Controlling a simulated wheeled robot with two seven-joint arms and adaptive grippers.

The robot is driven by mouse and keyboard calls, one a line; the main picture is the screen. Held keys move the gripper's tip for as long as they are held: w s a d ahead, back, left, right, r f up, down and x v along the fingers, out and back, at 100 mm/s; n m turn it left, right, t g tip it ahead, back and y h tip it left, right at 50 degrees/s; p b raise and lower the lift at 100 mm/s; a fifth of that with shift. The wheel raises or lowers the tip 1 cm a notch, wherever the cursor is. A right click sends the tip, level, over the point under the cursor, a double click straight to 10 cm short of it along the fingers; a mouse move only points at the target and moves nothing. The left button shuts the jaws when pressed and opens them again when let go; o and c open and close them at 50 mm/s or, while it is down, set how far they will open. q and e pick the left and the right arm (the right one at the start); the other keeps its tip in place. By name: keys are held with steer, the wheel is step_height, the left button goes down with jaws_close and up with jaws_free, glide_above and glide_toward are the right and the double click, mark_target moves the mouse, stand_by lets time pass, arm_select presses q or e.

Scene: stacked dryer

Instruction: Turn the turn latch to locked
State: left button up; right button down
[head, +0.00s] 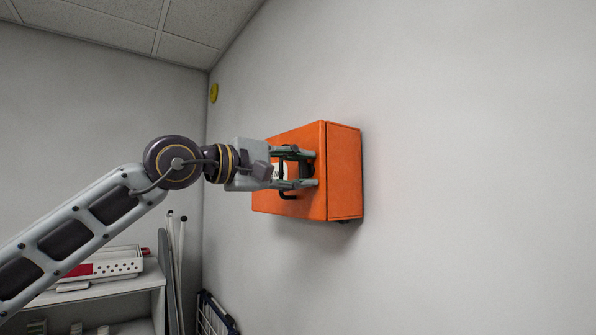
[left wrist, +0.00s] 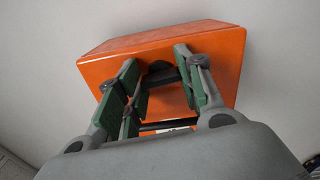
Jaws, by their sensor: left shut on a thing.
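An orange box (head: 340,160) is mounted on the wall, and its front face is towards my left gripper. It also shows in the left wrist view (left wrist: 220,65). My left gripper (head: 316,168) is at that front face with its fingers spread some way apart. In the left wrist view the green-padded fingers (left wrist: 160,75) stand around a small dark turn latch (left wrist: 158,70) on the orange face. The gripper is shut on the latch, though the exact contact is partly hidden by the fingers. My right gripper is not in view.
A white shelf (head: 130,284) with a white and red tray (head: 117,267) stands at the lower left. Poles (head: 176,262) and a dark folding rack (head: 214,314) lean near the corner. The wall right of the box is bare.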

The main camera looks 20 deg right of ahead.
arm_select(q)
steer(key=shift+m, duration=0.6)
steer(key=shift+c, duration=0.2)
steer(key=o, duration=0.7)
steer(key=shift+o, duration=0.4)
steer(key=shift+f, duration=0.1)
steer(key=shift+a+f, duration=0.1)
steer(key=shift+a, duration=0.05)
steer(key=shift+v, duration=0.85)
steer(key=v, duration=1)
steer(key=shift+r, duration=0.3)
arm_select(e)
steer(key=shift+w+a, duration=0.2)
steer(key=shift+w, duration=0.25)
arm_select(q)
steer(key=shift+s, duration=0.1)
steer(key=shift+c, duration=0.2)
